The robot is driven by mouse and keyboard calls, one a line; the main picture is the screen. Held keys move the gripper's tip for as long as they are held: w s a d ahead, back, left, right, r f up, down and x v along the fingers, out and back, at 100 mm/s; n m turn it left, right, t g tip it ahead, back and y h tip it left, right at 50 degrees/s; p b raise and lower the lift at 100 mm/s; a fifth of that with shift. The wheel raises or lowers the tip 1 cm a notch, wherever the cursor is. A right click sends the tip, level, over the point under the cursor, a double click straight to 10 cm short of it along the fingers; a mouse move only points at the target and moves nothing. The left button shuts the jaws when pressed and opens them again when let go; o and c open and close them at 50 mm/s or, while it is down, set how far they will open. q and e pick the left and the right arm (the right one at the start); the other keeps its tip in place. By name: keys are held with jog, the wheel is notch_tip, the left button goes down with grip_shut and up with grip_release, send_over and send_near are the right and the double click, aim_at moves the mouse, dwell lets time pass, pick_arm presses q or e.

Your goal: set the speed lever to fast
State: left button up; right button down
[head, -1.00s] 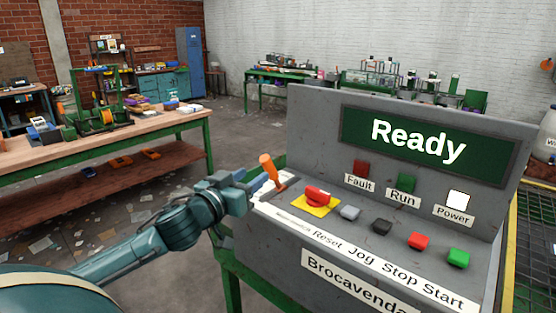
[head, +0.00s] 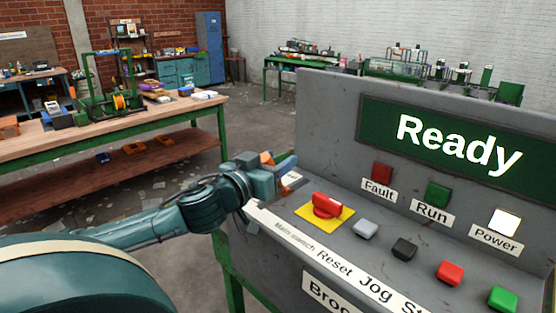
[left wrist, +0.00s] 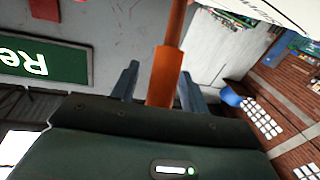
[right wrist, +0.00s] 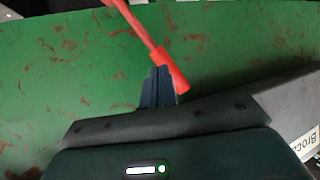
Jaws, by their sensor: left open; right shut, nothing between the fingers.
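The speed lever has an orange handle (head: 266,158) at the far left end of the grey control panel (head: 325,115). In the head view it is mostly hidden behind my left gripper (head: 285,168). In the left wrist view the orange handle (left wrist: 167,75) stands between the two open fingers of my left gripper (left wrist: 159,75), with a gap visible on each side. A white label (left wrist: 270,12) beside it is cut off. My right gripper (right wrist: 160,75) shows only in the right wrist view, shut and empty.
A red selector switch (head: 327,205) on a yellow plate sits right of the lever. A grey button (head: 365,229) and a black one (head: 404,248) follow. In the right wrist view a red rod (right wrist: 155,40) lies by the right fingertips, over a scratched green surface (right wrist: 60,60).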

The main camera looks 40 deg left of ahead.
pick_arm(q)
jog(key=shift+s, duration=0.1)
grip_shut()
dwell(0.3)
